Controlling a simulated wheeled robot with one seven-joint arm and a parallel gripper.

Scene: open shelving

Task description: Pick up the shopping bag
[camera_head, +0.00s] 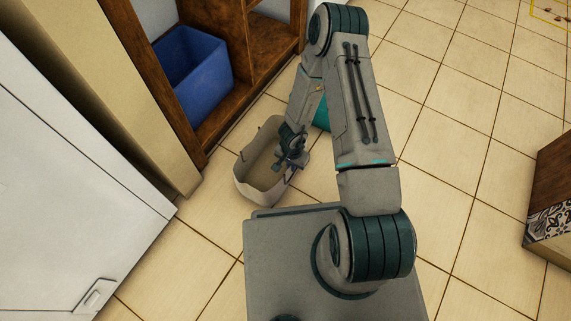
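A beige, open-topped bag-like container (246,186), which looks like the shopping bag, stands upright on the tiled floor beside the wooden shelving. Its inside looks empty where it shows. My gripper (279,167) reaches down at its right side and overlaps the right rim and part of the opening. The fingers are small and dark in this view. I cannot tell whether they touch the bag or whether they are open or shut. My wrist hides part of the right rim.
A blue bin (205,75) sits in the wooden shelving (262,40) at the upper left. A teal object (321,117) on the floor is partly hidden behind my arm. A white cabinet (70,190) stands at the left. The tiled floor (460,160) to the right is mostly clear.

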